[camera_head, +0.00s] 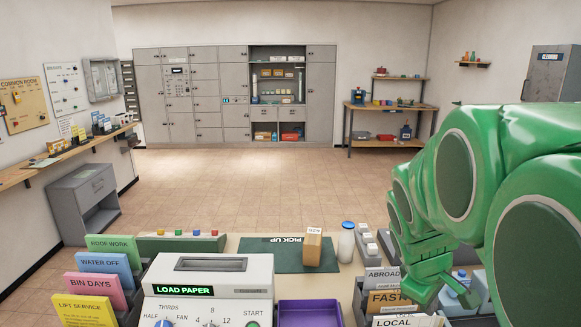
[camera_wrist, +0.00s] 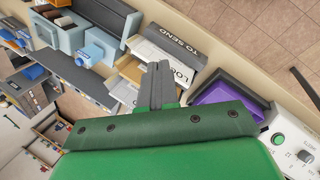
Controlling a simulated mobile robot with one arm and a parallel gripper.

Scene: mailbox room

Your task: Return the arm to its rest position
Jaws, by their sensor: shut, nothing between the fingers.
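My green arm (camera_head: 490,190) reaches in from the right edge of the head view, bent down over the right end of the counter. My gripper (camera_wrist: 160,68) shows in the wrist view as grey fingers closed together, with nothing between them. It is over or close to the sorting trays with the LOCAL card. In the head view my arm's lower end hangs just right of the card marked FAST (camera_head: 388,302). The fingertips cannot be made out there. My arm hides part of the counter's right side.
The counter holds a machine reading LOAD PAPER (camera_head: 208,290), a purple tray (camera_head: 308,314), a green PICK UP mat (camera_head: 270,254), a small box (camera_head: 312,247) and a white bottle (camera_head: 346,242). Coloured card holders (camera_head: 110,249) stand left. The floor (camera_head: 250,180) beyond is open.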

